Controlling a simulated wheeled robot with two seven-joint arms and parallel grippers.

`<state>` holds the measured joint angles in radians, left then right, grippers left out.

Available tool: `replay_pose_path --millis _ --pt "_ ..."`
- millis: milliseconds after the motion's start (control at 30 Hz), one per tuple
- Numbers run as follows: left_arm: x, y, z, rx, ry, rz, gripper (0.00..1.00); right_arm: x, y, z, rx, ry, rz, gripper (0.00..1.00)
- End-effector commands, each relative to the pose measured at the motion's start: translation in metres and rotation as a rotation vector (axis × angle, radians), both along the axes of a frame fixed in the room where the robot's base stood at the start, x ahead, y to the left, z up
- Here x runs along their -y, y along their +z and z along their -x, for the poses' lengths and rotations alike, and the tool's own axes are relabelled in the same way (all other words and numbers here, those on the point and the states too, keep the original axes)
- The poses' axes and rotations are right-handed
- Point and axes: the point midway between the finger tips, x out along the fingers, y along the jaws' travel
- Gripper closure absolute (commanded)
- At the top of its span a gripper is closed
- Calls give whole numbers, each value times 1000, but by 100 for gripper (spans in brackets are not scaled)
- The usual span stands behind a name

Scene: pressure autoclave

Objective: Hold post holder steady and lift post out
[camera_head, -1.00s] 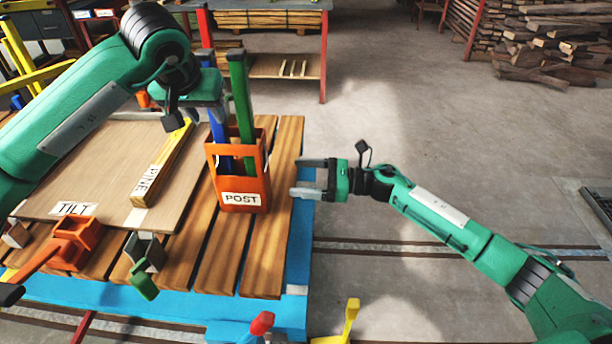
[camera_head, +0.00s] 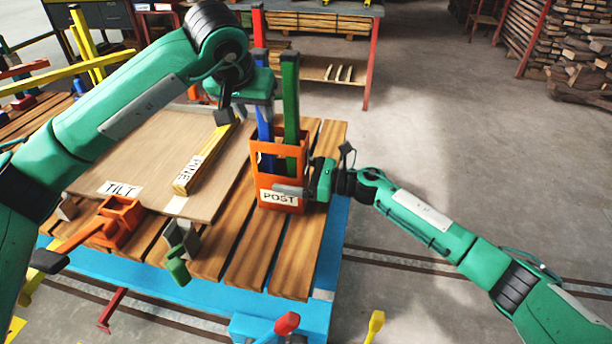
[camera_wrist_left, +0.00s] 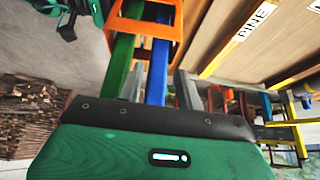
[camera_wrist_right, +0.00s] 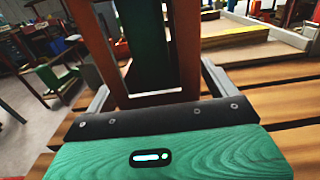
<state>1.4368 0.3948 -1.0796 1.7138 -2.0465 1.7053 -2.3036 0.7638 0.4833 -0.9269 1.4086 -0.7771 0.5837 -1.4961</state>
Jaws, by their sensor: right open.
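The orange post holder (camera_head: 263,165), labelled POST, stands upright on the slatted deck. A green post (camera_head: 291,95) and a blue post (camera_head: 265,128) stand in it. My right gripper (camera_head: 290,191) is open, low at the holder. The right wrist view shows its fingers on either side of the orange frame (camera_wrist_right: 188,50), with gaps visible. My left gripper (camera_head: 245,112) is higher, at the blue post. In the left wrist view its fingers lie on either side of the blue post (camera_wrist_left: 157,75), with the green post (camera_wrist_left: 121,60) outside them. Whether they touch the post is unclear.
A board labelled TILT (camera_head: 140,160) with a yellow PINE bar (camera_head: 200,165) lies left of the holder. An orange clamp (camera_head: 118,222) and a grey-green clamp (camera_head: 180,245) sit in front. Open floor (camera_head: 440,130) lies to the right.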

Motion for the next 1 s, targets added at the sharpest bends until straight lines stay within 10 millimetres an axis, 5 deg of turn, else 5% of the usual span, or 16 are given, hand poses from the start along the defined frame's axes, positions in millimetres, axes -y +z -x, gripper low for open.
replay_pose_path --millis 367,633,767,867,1000 --pt "0 0 0 0 0 0 64 -5 0 -1 0 0 1 13" --pt "0 0 0 0 0 0 64 -4 0 -1 0 0 0 66" --pt "0 0 0 0 0 0 64 -4 0 -1 0 -1 0 66" --pt "0 1 0 0 0 0 48 -4 0 -1 0 -1 0 66" --pt "2 15 -3 -6 0 -3 47 -4 0 -1 0 -1 0 66"
